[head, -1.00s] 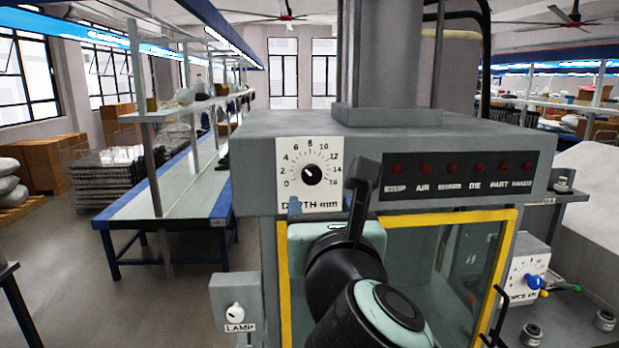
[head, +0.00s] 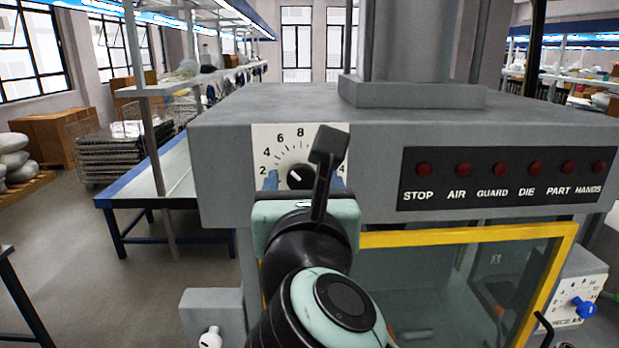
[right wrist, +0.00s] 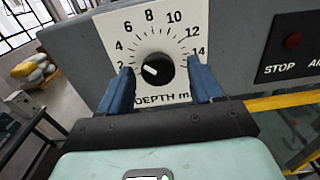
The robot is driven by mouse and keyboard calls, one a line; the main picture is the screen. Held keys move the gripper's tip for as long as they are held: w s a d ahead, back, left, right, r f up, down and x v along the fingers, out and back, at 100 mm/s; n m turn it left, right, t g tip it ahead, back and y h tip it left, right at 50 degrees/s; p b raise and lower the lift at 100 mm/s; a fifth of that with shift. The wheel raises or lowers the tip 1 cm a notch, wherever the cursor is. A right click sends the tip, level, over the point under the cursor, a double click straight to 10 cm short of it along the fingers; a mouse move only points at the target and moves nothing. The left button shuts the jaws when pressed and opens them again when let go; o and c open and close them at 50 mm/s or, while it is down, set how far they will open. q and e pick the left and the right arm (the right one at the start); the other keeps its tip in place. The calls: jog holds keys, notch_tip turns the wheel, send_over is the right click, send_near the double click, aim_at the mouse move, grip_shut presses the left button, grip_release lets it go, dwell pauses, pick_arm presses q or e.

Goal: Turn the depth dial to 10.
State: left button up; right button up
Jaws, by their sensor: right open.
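The depth dial (head: 300,176) is a black round knob with a white mark, on a white scale plate on the grey machine front. It also shows in the right wrist view (right wrist: 157,70), where its mark points left, toward the low numbers near 2. My right gripper (head: 304,181) is in front of the plate. In the right wrist view its two blue fingers (right wrist: 161,72) stand open, one on each side of the knob, with gaps between fingers and knob. My arm hides the lower plate in the head view. My left gripper is not in view.
A black panel (head: 505,178) with several red lamps is to the right of the dial. Below it is a yellow-framed clear guard (head: 470,238). A lamp switch box (head: 212,315) is at lower left. A blue-edged workbench (head: 178,172) stands behind at left.

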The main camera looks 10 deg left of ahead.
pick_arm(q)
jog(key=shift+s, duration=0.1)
pick_arm(e)
jog(key=shift+s, duration=0.2)
jog(key=c, duration=1.1)
jog(key=shift+o, duration=0.2)
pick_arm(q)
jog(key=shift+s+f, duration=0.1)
pick_arm(e)
jog(key=shift+f+m+b, duration=0.1)
jog(key=shift+m+b, duration=0.55)
jog(key=shift+m, duration=0.55)
jog(key=m+b, duration=0.1)
jog(key=m, duration=0.2)
jog(key=shift+b, duration=0.3)
jog(key=m+b, duration=0.1)
jog(key=m, duration=0.4)
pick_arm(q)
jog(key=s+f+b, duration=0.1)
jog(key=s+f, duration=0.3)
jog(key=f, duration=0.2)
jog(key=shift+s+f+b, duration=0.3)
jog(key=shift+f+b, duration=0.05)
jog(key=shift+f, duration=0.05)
pick_arm(e)
jog(key=shift+r+m, duration=0.2)
jog(key=shift+m, duration=2)
